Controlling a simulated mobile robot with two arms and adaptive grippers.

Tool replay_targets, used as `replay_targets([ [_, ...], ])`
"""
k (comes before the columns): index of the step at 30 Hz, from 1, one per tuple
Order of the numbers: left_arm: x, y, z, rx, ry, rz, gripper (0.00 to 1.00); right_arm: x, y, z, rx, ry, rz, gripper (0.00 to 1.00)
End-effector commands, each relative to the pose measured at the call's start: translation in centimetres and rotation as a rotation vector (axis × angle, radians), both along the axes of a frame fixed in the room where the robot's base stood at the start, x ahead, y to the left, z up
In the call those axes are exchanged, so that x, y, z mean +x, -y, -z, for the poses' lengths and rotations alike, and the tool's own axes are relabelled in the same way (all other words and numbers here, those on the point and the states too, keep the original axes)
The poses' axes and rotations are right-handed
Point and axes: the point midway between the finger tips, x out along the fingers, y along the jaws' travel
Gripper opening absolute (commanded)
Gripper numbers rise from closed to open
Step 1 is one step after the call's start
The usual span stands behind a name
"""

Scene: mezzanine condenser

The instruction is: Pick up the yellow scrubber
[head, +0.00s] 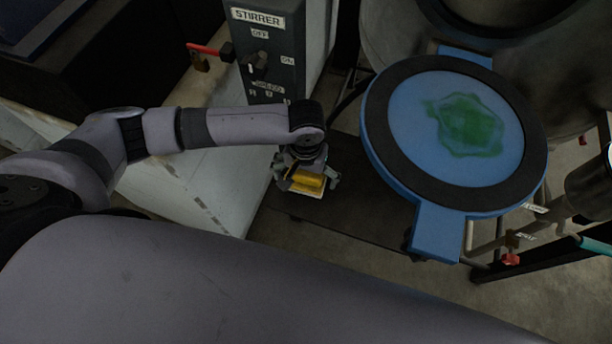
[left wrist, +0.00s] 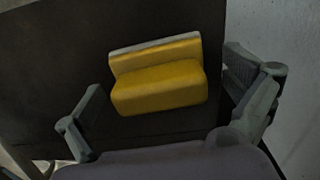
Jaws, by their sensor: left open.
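The yellow scrubber (head: 309,180) rests on a dark flat surface beside the stirrer box, partly hidden by my left gripper in the head view. In the left wrist view the yellow scrubber (left wrist: 160,88) shows a stepped yellow body with a pale strip along its far edge. My left gripper (head: 307,184) points down over it. In the left wrist view its fingers (left wrist: 172,105) are spread wide, one on each side of the scrubber, with clear gaps. My right gripper is not in view.
A grey stirrer control box (head: 270,45) stands just behind my left gripper. A round blue-rimmed window with a green stain (head: 465,125) is to the right. A pale wall (head: 180,185) lies left of the dark surface (head: 345,210). Pipes and valves are at far right.

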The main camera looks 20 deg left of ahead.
Motion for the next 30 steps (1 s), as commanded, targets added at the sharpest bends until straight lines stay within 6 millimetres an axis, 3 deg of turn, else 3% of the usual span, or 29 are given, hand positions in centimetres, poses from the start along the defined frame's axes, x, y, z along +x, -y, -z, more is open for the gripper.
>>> replay_targets([
  [6,0.01,0.04,0.03,-0.001,0.000,0.000,0.99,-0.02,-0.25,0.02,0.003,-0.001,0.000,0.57],
  [30,0.01,0.02,0.00,-0.001,0.000,0.000,0.46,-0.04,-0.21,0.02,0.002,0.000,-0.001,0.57],
])
